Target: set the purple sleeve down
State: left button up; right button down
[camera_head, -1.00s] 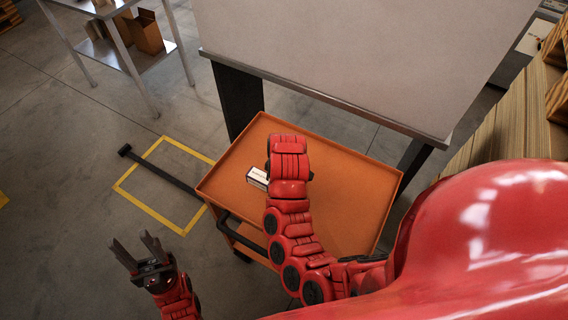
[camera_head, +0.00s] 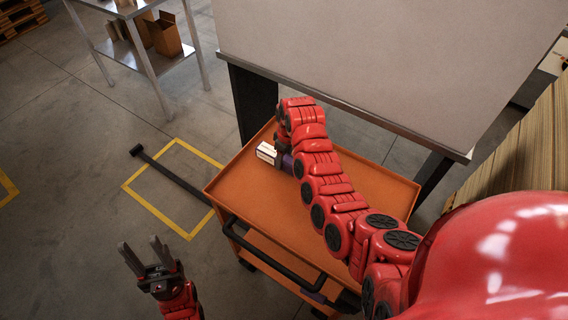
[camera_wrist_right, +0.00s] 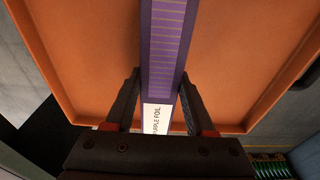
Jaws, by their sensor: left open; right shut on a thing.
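The purple sleeve (camera_wrist_right: 163,45) is long, with thin yellow lines and a white "PURPLE FOIL" label, in the right wrist view. My right gripper (camera_wrist_right: 160,76) is shut on it, one finger along each side. In the head view a little purple of the sleeve (camera_head: 288,163) shows beside a white printed piece that moves with it; my right arm hides most of it. The sleeve is over the orange tray top; I cannot tell whether it touches. My left gripper (camera_head: 147,256) is open and empty, low at the left, away from the cart.
The orange cart top (camera_head: 250,190) has a raised rim and a black handle (camera_head: 275,255); its bare part is clear. A large grey table (camera_head: 350,60) stands right behind it. A yellow floor outline (camera_head: 150,208) and a shelf with boxes (camera_head: 165,35) are left.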

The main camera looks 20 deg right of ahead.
aim_at(284, 164)
jog(key=shift+f, duration=0.15)
jog(key=shift+d+f+p, duration=0.1)
jog(key=shift+f+p, duration=0.65)
jog(key=shift+f, duration=0.8)
jog(key=shift+f, duration=0.2)
jog(key=shift+c, duration=1.3)
grip_release()
